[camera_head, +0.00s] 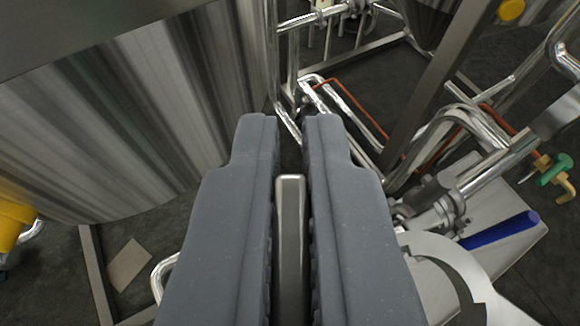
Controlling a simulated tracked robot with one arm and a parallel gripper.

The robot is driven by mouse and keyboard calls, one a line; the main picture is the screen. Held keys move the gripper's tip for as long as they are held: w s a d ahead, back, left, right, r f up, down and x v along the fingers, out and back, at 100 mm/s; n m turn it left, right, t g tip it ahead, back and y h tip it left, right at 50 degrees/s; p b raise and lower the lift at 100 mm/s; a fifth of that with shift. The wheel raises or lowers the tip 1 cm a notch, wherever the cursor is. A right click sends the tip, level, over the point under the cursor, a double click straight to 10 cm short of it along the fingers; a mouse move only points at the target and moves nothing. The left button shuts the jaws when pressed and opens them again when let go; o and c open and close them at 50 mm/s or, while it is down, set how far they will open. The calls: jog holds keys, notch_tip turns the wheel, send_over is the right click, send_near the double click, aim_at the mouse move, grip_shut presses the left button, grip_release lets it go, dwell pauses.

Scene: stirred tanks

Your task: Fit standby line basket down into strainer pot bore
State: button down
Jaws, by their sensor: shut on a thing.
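My gripper (290,135) fills the lower middle of the view, its two grey fingers pointing away from the camera. It is shut on an upright, narrow steel bar (291,240), which looks like the handle of the standby line basket. The basket's body is hidden below and behind the fingers. A pale steel ring-shaped part (458,262) shows at lower right, partly covered by the right finger. It may be the rim of the strainer pot, but I cannot see a bore or tell for certain.
A large steel tank (130,110) stands at left. Steel pipework (485,130) and a slanted frame post (448,85) crowd the right. A blue bar (500,230) lies on a pale plate at right, near a green-handled valve (555,170). Dark floor shows between.

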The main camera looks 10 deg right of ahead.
jog(key=shift+f+b, duration=2.7)
jog(key=shift+f, duration=3.9)
jog(key=shift+r, duration=0.1)
